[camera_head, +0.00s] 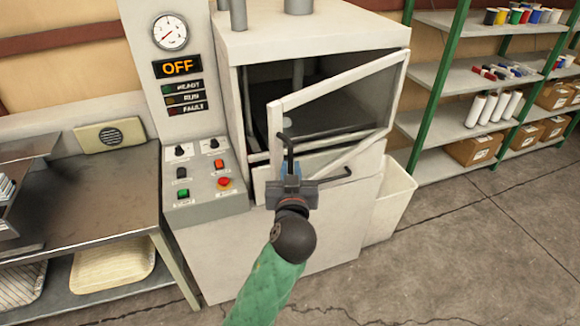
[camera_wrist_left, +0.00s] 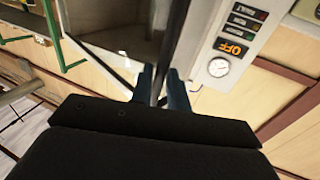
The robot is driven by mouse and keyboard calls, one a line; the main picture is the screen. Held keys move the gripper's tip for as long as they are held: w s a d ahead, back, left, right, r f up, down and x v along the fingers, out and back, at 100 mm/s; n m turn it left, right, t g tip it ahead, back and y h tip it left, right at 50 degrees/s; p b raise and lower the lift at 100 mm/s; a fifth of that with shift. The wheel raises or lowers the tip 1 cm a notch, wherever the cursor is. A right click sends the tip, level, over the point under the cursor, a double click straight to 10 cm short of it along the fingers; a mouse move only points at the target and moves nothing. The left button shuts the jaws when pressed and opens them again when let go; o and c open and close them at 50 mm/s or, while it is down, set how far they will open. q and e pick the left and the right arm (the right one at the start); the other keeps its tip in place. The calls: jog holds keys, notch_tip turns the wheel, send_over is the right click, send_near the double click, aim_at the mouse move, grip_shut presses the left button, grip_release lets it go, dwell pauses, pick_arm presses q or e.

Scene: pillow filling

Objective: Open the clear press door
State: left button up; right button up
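The clear press door (camera_head: 345,100) has a pale frame around a see-through pane. It stands partly open, swung out from the press front, with its right edge near the press's right side. My left gripper (camera_head: 289,172) is at the door's lower left, shut on the dark door handle (camera_head: 288,148). In the left wrist view, the dark handle bar (camera_wrist_left: 172,45) runs between the two blue fingers (camera_wrist_left: 160,88). The exact finger contact is partly hidden by the gripper body. My right gripper is in neither view.
The press (camera_head: 310,30) has a control panel (camera_head: 205,180) on its left, with a sign reading OFF (camera_head: 177,67). A metal table (camera_head: 85,200) stands left. A pale bin (camera_head: 392,200) is beside the press at right, near shelves (camera_head: 445,75). Floor at the lower right is clear.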

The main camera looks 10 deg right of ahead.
pick_arm(q)
jog(key=shift+s, duration=1.9)
jog(key=shift+s+a+b, duration=0.1)
jog(key=shift+s+b, duration=0.25)
jog(key=shift+s, duration=1.1)
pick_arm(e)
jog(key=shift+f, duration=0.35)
pick_arm(q)
jog(key=shift+c, duration=0.5)
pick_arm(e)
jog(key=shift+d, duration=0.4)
